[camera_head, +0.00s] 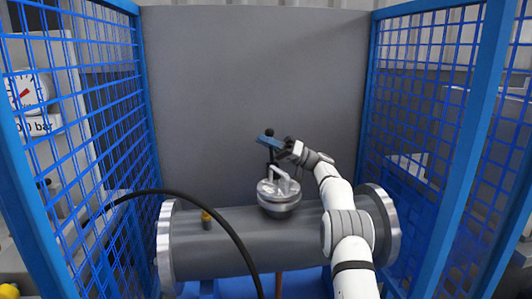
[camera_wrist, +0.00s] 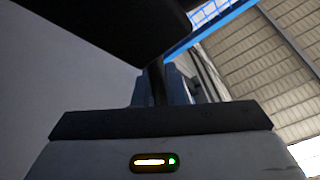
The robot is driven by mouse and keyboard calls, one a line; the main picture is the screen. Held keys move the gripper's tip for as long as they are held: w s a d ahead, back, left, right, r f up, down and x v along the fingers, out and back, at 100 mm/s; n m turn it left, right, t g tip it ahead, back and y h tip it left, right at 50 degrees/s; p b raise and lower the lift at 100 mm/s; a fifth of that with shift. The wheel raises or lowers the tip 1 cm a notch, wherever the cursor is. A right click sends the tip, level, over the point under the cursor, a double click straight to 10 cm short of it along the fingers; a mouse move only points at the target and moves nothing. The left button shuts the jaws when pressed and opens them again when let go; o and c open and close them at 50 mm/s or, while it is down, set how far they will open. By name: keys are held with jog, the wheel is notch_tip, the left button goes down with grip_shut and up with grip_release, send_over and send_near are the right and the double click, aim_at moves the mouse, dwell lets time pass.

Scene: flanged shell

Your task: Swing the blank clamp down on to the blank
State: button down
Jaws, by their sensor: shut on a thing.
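The blank (camera_head: 280,198) is a round silver lid with a bent handle on top. It sits on the upper side of the grey flanged shell (camera_head: 235,245). The blank clamp (camera_head: 267,139) shows as a blue bar with a dark knob and a dark upright stem, raised above the blank and apart from it. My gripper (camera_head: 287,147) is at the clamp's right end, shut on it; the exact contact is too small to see. In the wrist view, a dark rod (camera_wrist: 157,84) stands by my fingers, and a large dark shape fills the upper left.
Blue mesh guards (camera_head: 85,110) stand left and right (camera_head: 430,110), with a grey panel (camera_head: 255,70) behind. A black hose (camera_head: 215,207) arcs across the shell's left part. A small yellow-topped fitting (camera_head: 206,218) stands on the shell. A pressure gauge (camera_head: 28,92) is at far left.

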jog(key=n+g, duration=0.1)
jog(key=n, duration=0.1)
jog(key=s+n+g, duration=0.1)
jog(key=n, duration=0.1)
jog(key=shift+r+b, duration=0.2)
jog(key=shift+b, duration=0.15)
jog(key=shift+r, duration=0.1)
dwell(0.9)
jog(key=c, duration=1.6)
grip_release()
jog(key=shift+s+r, duration=0.2)
jog(key=shift+s, duration=0.1)
jog(key=shift+c, duration=0.2)
jog(key=shift+o, duration=0.8)
